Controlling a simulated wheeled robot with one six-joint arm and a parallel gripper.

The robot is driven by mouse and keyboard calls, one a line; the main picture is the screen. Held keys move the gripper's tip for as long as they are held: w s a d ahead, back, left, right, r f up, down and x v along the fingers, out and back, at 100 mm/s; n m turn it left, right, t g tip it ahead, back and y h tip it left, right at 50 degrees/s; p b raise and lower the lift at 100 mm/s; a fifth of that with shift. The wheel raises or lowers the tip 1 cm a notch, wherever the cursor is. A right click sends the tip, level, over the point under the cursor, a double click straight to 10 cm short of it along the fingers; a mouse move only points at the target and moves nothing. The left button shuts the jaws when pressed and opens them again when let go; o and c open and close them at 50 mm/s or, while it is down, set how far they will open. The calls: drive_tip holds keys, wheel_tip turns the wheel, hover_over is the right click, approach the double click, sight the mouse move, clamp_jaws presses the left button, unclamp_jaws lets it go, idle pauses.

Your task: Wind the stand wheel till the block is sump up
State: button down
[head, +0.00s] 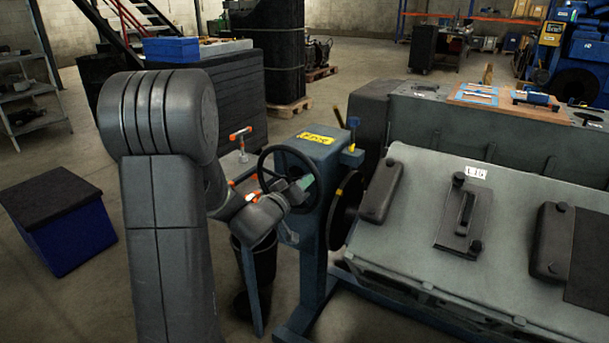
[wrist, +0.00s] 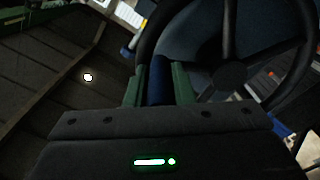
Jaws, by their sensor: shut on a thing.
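The stand wheel (head: 264,158) is a dark spoked handwheel on the side of the blue stand post (head: 316,230). My gripper (head: 302,184) is at the wheel. In the wrist view its green fingers (wrist: 159,88) are shut on the wheel's blue handle (wrist: 158,78), with the dark rim (wrist: 146,38) arching just above. The engine block (head: 420,215) is a large grey body on the stand, right of the post. Its near face, with dark covers, slopes toward me. I cannot tell from here where its sump faces.
A small stand with orange-handled tools (head: 240,134) is close behind my arm, left of the wheel. A black bin (head: 262,268) is below it. A blue box with a dark top (head: 60,228) is on the floor at left. Open floor lies between.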

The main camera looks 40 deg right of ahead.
sight(285, 156)
drive_tip(key=r+n+p, duration=0.1)
drive_tip(key=w+r+n+p, duration=0.1)
drive_tip(key=p, duration=0.1)
drive_tip(key=r+n+p, duration=0.1)
drive_tip(key=shift+w+a, duration=0.2)
drive_tip(key=shift+a, duration=0.05)
drive_tip(key=w+n+p, duration=0.1)
drive_tip(key=p, duration=0.1)
drive_tip(key=w+r+n+p, duration=0.1)
drive_tip(key=n+p, duration=0.1)
drive_tip(key=p, duration=0.1)
drive_tip(key=shift+a+r+n, duration=0.3)
drive_tip(key=shift+a, duration=0.1)
drive_tip(key=p, duration=0.1)
drive_tip(key=w+n+p, duration=0.1)
drive_tip(key=n+p, duration=0.1)
drive_tip(key=shift+w+a+r, duration=0.25)
drive_tip(key=shift+a, duration=0.1)
drive_tip(key=shift+w+a+n+p, duration=0.25)
drive_tip(key=shift+w+n+p, duration=0.45)
drive_tip(key=shift+n, duration=0.5)
drive_tip(key=shift+w+a+p, duration=0.15)
drive_tip(key=shift+w+p, duration=0.2)
drive_tip(key=shift+f, duration=0.1)
drive_tip(key=c, duration=1.3)
unclamp_jaws()
drive_tip(key=shift+f, duration=0.1)
drive_tip(key=shift+o, duration=0.2)
drive_tip(key=shift+a, duration=0.1)
